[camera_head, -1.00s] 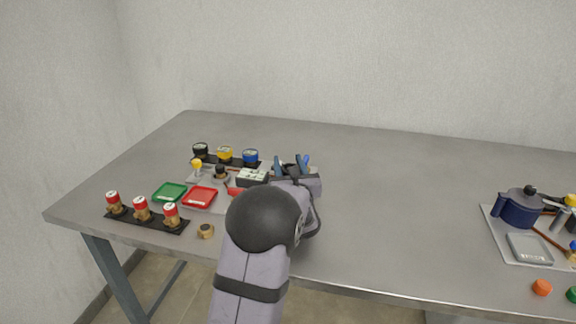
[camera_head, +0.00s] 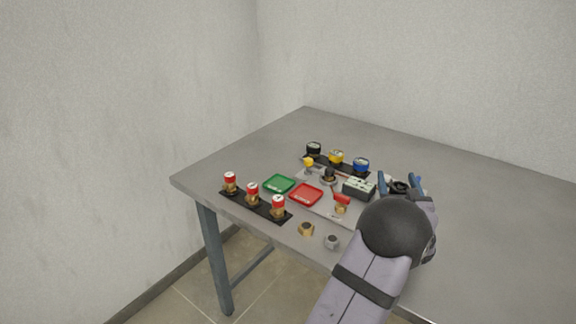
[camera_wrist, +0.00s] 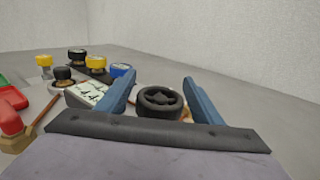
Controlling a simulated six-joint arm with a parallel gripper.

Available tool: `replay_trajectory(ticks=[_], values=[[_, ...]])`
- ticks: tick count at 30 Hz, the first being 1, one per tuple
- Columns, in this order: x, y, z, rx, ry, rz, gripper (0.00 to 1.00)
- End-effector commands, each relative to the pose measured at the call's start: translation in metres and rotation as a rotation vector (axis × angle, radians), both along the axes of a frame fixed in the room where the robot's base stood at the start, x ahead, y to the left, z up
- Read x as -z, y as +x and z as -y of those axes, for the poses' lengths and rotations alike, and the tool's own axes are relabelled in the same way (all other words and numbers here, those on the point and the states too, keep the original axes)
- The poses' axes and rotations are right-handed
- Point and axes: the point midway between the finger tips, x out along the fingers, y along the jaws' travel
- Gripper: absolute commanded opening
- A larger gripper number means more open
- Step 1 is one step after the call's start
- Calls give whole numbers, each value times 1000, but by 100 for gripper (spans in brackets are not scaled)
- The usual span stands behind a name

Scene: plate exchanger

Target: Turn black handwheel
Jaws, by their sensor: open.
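The black handwheel (camera_wrist: 160,101) is a round spoked wheel, seen between my two blue fingers in the wrist view. In the head view it shows as a small dark ring (camera_head: 400,187), partly hidden by my wrist. My gripper (camera_wrist: 159,84) is open, with one finger on each side of the wheel and visible gaps beside it. Whether the fingertips reach down around the rim is hard to tell. In the head view my gripper (camera_head: 398,179) is at the right end of the cluster of fittings.
A pale box (camera_head: 359,188) stands just left of my gripper. Black (camera_head: 314,148), yellow (camera_head: 337,157) and blue (camera_head: 361,164) topped fittings stand behind. Green (camera_head: 279,184) and red (camera_head: 306,194) trays and several red-capped valves (camera_head: 252,190) lie left. The table (camera_head: 490,200) is clear to the right.

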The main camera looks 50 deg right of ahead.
Motion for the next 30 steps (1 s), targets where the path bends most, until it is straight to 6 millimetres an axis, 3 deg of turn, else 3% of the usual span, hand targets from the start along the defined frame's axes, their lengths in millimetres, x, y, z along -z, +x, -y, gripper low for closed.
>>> replay_trajectory(ticks=[8, 22, 28, 30], values=[[-3, 3, -4, -145, 6, 1, 60], [2, -43, -62, -146, 3, 2, 60], [-32, -45, -57, -146, -68, -46, 60], [-30, -42, -55, -128, -70, -54, 60]])
